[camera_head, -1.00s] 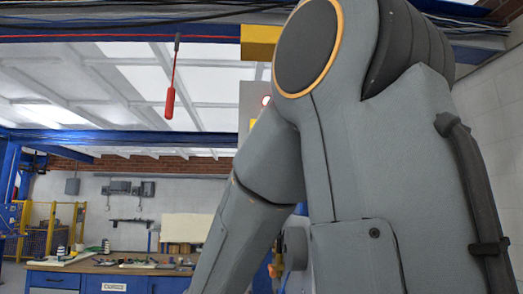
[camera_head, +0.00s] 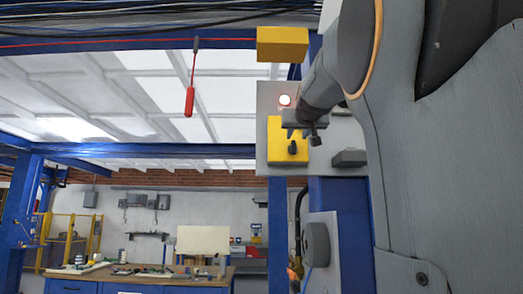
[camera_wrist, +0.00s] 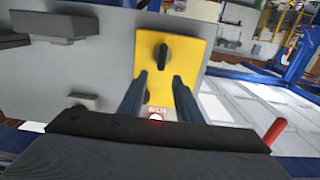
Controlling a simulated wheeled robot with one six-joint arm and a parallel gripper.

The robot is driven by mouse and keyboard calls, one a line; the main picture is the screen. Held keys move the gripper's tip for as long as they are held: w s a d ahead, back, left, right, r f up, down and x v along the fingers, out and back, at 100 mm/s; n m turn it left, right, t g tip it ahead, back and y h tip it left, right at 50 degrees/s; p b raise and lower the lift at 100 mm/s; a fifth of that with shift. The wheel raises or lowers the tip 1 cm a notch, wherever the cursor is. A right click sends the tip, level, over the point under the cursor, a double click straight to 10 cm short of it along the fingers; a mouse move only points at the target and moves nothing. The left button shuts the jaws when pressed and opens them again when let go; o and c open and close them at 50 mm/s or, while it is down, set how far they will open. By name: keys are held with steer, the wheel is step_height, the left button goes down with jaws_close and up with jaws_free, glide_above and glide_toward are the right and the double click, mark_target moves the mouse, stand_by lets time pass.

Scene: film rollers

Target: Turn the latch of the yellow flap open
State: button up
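The yellow flap (camera_head: 274,133) is on a grey panel in the head view, and it fills the middle of the wrist view (camera_wrist: 182,60). Its black latch (camera_head: 292,147) is a small knob, with its long side roughly upright in the wrist view (camera_wrist: 162,56). My gripper (camera_head: 302,137) is in front of the flap, close to the latch. In the wrist view my gripper (camera_wrist: 158,76) has its two fingers apart with nothing between them, and the latch shows just beyond the fingertips. I cannot tell how far the fingers are from the panel.
A lit lamp (camera_head: 285,100) is above the flap on the grey panel (camera_head: 267,95). A dark grey block (camera_head: 349,158) juts from the panel to the right. A yellow box (camera_head: 283,43) is above. A red handle (camera_head: 189,100) hangs to the left, with open room around it.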

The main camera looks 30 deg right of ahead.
mark_target(294, 141)
steer(key=p+x, duration=0.2)
steer(key=x, duration=0.4)
steer(key=shift+w+d+f, duration=0.1)
steer(key=shift+w, duration=0.2)
jaws_close()
